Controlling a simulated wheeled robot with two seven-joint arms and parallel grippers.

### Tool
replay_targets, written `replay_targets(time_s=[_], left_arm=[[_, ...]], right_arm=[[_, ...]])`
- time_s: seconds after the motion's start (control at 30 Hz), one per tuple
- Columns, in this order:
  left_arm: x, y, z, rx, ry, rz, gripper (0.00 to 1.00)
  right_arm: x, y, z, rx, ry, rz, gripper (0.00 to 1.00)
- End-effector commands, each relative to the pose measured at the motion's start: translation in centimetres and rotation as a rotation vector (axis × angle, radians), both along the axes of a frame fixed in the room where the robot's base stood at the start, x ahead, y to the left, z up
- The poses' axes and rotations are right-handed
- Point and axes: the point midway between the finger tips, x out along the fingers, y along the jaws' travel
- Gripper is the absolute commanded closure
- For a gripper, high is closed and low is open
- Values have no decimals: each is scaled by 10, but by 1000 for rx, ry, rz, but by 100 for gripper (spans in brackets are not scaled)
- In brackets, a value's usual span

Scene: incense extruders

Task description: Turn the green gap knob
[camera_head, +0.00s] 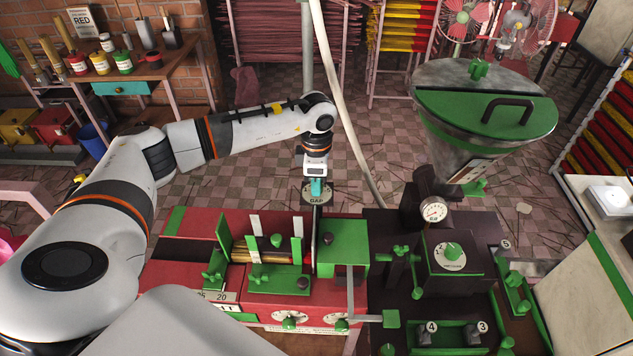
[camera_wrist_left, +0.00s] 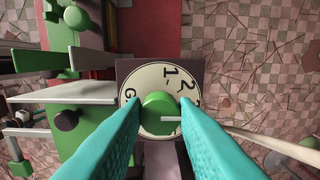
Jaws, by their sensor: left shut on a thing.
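The green gap knob (camera_wrist_left: 158,112) sits on a round cream dial (camera_wrist_left: 172,77) with black numbers, mounted on a dark square plate (camera_wrist_left: 125,72). In the head view the dial marked GAP (camera_head: 322,200) is at the back edge of the red machine, and the knob is hidden by the gripper. My left gripper (camera_head: 317,187) points down onto the dial. In the left wrist view its teal fingers (camera_wrist_left: 160,101) are on either side of the knob, shut on it. A pale pointer line shows on the knob, toward the right. My right gripper is not in view.
The red machine (camera_head: 205,257) with green parts is below my left arm. A green-lidded hopper (camera_head: 478,125) and a gauge (camera_head: 434,210) stand to the right. A pale hose (camera_head: 345,100) runs down behind the dial. Tiled floor (camera_head: 265,185) lies behind the machine.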

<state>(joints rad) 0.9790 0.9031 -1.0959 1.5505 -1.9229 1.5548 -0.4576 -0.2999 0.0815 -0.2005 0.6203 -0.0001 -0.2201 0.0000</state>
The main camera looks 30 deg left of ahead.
Motion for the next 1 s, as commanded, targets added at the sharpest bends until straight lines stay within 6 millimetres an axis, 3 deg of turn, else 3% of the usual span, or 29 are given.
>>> replay_targets(time_s=[0.2,0.23,0.37,0.73,1.0], left_arm=[[1,0,2,-1,-6,2,97],[1,0,2,-1,-6,2,71],[1,0,2,-1,-4,2,52],[1,0,6,0,-5,1,52],[2,0,55,-1,-10,2,52]], right_arm=[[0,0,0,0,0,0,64],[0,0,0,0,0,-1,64],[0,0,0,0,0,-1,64],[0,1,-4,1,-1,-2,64],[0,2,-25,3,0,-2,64]])
